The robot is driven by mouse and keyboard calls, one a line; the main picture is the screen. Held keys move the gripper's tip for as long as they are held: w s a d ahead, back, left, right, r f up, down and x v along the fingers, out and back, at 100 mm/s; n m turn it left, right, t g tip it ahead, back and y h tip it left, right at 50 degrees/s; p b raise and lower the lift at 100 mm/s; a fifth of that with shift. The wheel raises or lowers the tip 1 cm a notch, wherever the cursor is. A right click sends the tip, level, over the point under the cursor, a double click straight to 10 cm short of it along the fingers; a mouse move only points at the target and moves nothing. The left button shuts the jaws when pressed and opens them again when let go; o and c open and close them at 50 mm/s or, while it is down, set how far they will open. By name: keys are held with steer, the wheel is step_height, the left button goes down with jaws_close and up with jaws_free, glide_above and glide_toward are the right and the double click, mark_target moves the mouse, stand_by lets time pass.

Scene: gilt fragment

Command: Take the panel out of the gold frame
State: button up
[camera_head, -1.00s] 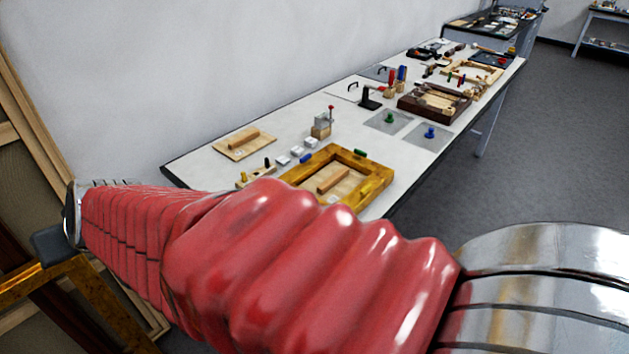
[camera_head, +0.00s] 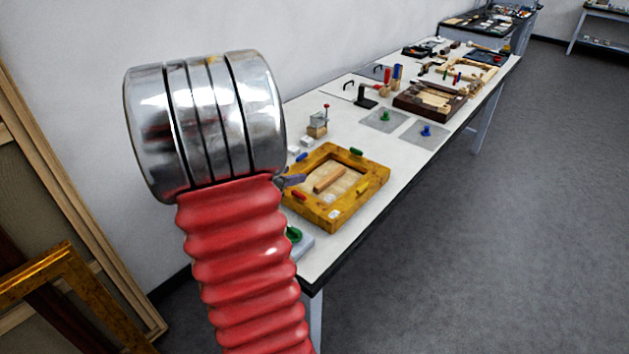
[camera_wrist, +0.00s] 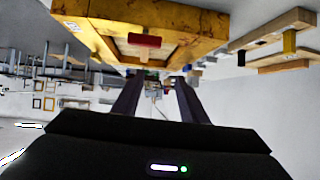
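The gold frame (camera_head: 336,212) lies flat on the white table. Inside it is a pale wooden panel (camera_head: 349,186) with a raised wooden bar (camera_head: 329,179) across it. Green (camera_head: 356,152), yellow (camera_head: 362,188), red (camera_head: 300,196) and blue (camera_head: 302,157) tabs sit on the frame's sides. My gripper (camera_wrist: 157,84) is open and empty, its two dark fingers apart. In the wrist view the gold frame (camera_wrist: 190,18) appears beyond the fingertips, with the red tab (camera_wrist: 145,40) nearly in line with them. In the head view my arm hides most of the gripper.
A small block device with a red knob (camera_head: 318,126) stands behind the frame. A green knob (camera_head: 293,234) shows beside my arm at the table's near end. Grey squares with green and blue knobs (camera_head: 426,131) and a dark frame (camera_head: 430,101) lie farther along. Floor at right is clear.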

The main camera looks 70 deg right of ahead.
steer(key=s, duration=0.1)
steer(key=s+g, duration=0.1)
steer(key=shift+s+d+f+m, duration=0.15)
steer(key=shift+s+f+m, duration=0.15)
steer(key=shift+f, duration=0.1)
steer(key=shift+d, duration=0.1)
glide_toward(327, 177)
steer(key=x, duration=0.4)
steer(key=shift+w+d+r, duration=0.1)
steer(key=shift+d+r, duration=0.05)
steer(key=shift+r, duration=0.15)
steer(key=shift+a+f+x, duration=0.1)
steer(key=shift+f+x, duration=0.05)
steer(key=shift+x, duration=1.15)
steer(key=shift+a+f+x, duration=0.1)
steer(key=shift+f+x, duration=0.05)
steer(key=shift+x, duration=1.15)
steer(key=shift+c, duration=0.3)
